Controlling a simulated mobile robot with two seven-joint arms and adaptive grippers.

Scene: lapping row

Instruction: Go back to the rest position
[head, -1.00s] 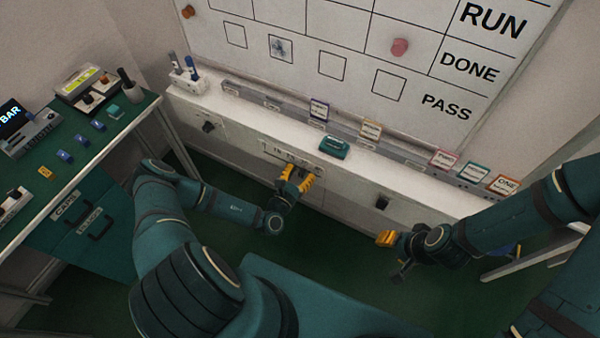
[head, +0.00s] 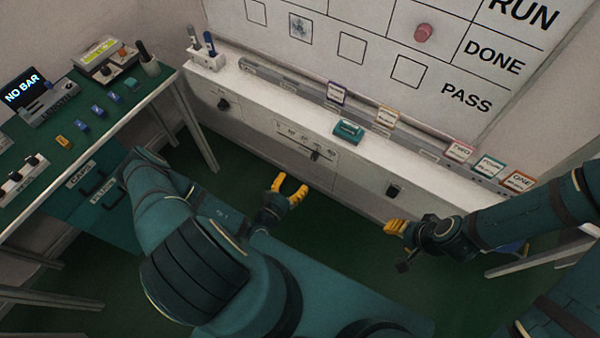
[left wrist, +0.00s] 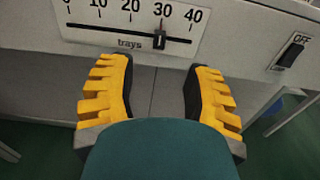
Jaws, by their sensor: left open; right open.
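My left gripper (head: 290,188) is open and empty in the head view, apart from the white cabinet front (head: 250,120). In the left wrist view its yellow fingers (left wrist: 158,85) stand wide apart below the trays slider scale (left wrist: 130,25). The slider's black knob (left wrist: 159,39) sits near 30 and nothing touches it. The slider panel also shows in the head view (head: 306,142). My right gripper (head: 395,228) is open in front of the cabinet at the right, with no object visible in it.
A green table (head: 110,125) with small blocks and devices stands at the left. The white ledge carries a teal box (head: 348,131), several cards and a pen holder (head: 206,60). A black switch (left wrist: 292,50) is on the cabinet, marked OFF. Green floor (head: 335,225) lies open between my grippers.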

